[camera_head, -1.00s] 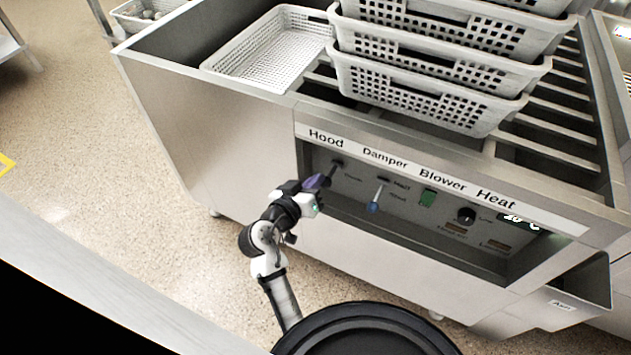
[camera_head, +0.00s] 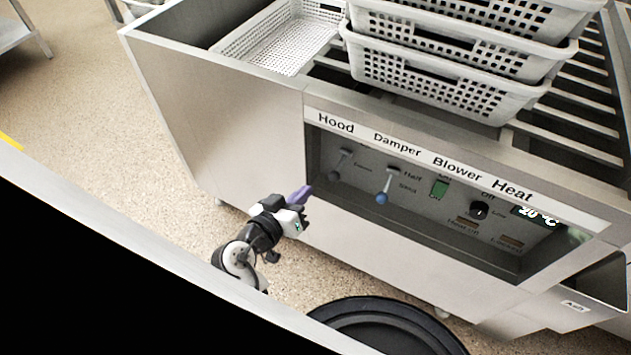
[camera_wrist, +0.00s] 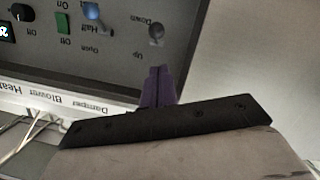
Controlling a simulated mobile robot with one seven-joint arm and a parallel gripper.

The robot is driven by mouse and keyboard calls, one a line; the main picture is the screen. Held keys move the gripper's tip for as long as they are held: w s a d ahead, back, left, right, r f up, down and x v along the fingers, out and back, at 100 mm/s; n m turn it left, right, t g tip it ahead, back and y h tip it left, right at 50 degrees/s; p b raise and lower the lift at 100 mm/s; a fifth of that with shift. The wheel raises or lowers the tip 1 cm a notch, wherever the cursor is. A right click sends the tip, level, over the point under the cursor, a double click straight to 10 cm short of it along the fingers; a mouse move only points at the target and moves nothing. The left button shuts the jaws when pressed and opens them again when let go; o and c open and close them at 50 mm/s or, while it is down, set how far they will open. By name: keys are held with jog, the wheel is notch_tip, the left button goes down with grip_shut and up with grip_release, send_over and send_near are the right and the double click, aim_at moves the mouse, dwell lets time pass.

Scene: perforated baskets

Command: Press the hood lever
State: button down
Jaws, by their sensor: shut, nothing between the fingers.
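The hood lever (camera_head: 335,175) is a short lever with a dark knob under the "Hood" label, in the recessed control panel. It slants down and left from its pivot, much like the damper lever beside it. The hood lever also shows in the wrist view (camera_wrist: 156,33), near "Up" and "Down" markings, with the picture upside down. My gripper (camera_head: 304,192) has purple fingers, shut and empty. It is in front of the panel's lower left corner, below and left of the hood lever and apart from it. The fingers point toward the panel in the wrist view (camera_wrist: 158,84).
The damper lever (camera_head: 382,196) with a blue knob, a green blower switch (camera_head: 440,187) and a heat knob (camera_head: 479,210) sit to the right. The recess has a metal frame around it. Perforated baskets (camera_head: 440,84) stand on top. Open floor lies to the left.

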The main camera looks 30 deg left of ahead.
jog(key=v, duration=0.5)
jog(key=shift+s+r, duration=0.1)
jog(key=shift+s, duration=0.25)
